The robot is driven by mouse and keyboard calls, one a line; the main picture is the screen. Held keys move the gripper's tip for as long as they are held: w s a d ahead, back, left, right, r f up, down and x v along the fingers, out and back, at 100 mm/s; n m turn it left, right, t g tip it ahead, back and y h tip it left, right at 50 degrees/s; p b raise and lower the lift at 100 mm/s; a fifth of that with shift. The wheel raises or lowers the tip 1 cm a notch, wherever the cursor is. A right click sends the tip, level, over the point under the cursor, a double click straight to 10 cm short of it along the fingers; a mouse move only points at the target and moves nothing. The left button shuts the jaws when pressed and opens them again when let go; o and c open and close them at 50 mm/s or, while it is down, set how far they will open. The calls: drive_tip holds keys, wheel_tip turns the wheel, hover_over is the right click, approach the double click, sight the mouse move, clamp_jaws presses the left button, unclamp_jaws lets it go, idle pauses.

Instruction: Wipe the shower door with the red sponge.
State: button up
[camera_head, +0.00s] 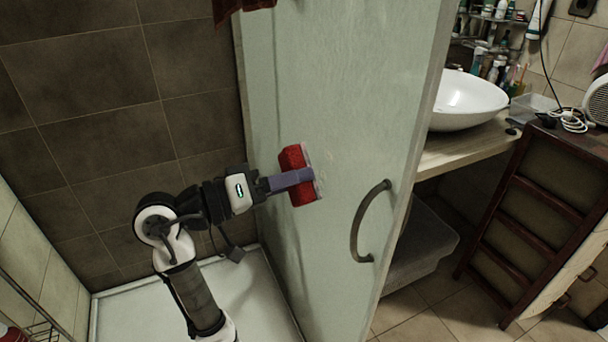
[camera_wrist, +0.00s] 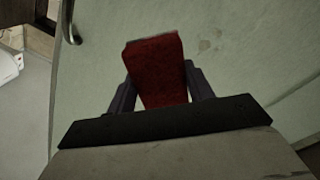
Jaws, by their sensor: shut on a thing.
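The red sponge (camera_head: 297,160) is held in my gripper (camera_head: 290,180), in front of the pale green shower door (camera_head: 345,90). My gripper is shut on it. The sponge's flat face is turned to the door and looks close to it or touching; I cannot tell if it presses on it. In the wrist view the sponge (camera_wrist: 156,70) stands between the two fingers (camera_wrist: 158,92), with the door (camera_wrist: 235,40) behind it. A few faint smudges show on the door there.
A curved handle (camera_head: 362,222) sticks out from the door to the right of the sponge. A white shower tray (camera_head: 225,290) and a brown tiled wall (camera_head: 90,100) are on the left. A white basin (camera_head: 465,100) on a counter and a brown wooden rack (camera_head: 545,200) stand right of the door.

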drive_tip(key=shift+s+a, duration=0.1)
drive_tip(key=shift+a, duration=0.1)
drive_tip(key=v, duration=0.2)
drive_tip(key=shift+s+a, duration=0.15)
drive_tip(key=shift+a, duration=0.25)
idle(0.6)
